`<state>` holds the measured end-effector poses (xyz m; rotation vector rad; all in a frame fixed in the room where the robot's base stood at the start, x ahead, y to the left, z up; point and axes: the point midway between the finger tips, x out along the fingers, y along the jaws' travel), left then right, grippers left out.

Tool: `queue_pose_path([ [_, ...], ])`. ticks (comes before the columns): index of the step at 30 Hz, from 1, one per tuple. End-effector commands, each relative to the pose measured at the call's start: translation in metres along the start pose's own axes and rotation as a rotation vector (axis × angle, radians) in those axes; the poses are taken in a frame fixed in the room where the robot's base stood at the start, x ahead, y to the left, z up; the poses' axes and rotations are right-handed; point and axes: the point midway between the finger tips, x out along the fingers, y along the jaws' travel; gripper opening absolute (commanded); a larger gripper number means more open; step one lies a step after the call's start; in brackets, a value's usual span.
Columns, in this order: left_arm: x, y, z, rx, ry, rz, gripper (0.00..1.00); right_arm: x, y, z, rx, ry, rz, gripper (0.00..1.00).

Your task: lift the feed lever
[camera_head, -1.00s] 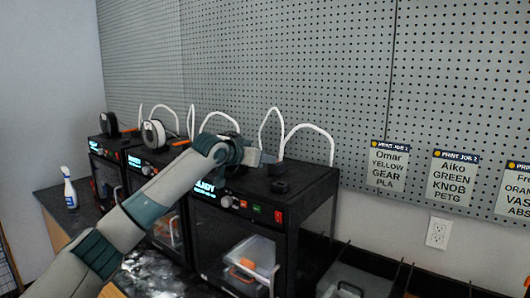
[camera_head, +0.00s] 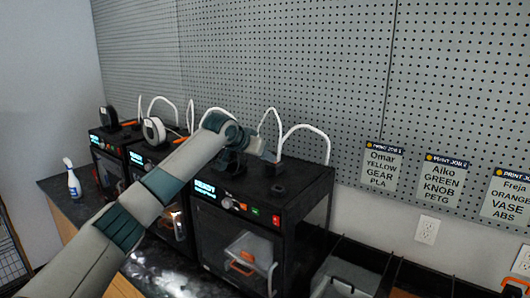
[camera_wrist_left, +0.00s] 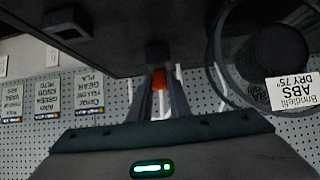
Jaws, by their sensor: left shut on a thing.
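My left arm reaches over the nearest black printer (camera_head: 305,205) in the head view, and its gripper (camera_head: 270,152) is above the back of the printer's top. The lever is hidden in the head view. My right gripper is not in view.
White tubes (camera_head: 308,130) arch up behind the printers, near my left gripper. A labelled ABS spool (camera_wrist_left: 270,60) is close by in the left wrist view. A pegboard (camera_head: 290,60) stands behind. A spray bottle (camera_head: 72,180) stands at the left end of the counter.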

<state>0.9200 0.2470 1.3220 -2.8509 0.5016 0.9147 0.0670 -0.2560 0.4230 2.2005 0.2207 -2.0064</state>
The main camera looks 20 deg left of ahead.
Motion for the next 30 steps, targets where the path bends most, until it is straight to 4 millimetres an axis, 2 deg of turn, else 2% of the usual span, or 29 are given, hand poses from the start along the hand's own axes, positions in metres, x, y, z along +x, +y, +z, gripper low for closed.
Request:
queue_pose_path([
  [12,-0.0002,0.0,-0.0006,0.0,-0.005,0.0,0.0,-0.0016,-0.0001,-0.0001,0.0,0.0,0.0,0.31],
  [13,-0.0002,-0.0001,-0.0006,0.0,-0.005,0.0,0.19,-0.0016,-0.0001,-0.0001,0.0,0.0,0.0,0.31],
  [15,-0.0002,0.0,-0.0006,0.0,-0.005,0.0,0.36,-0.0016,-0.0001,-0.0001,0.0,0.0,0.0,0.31],
  [30,-0.0064,-0.0004,0.0001,0.001,-0.004,0.0,0.36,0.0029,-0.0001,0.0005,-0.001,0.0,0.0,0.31],
])
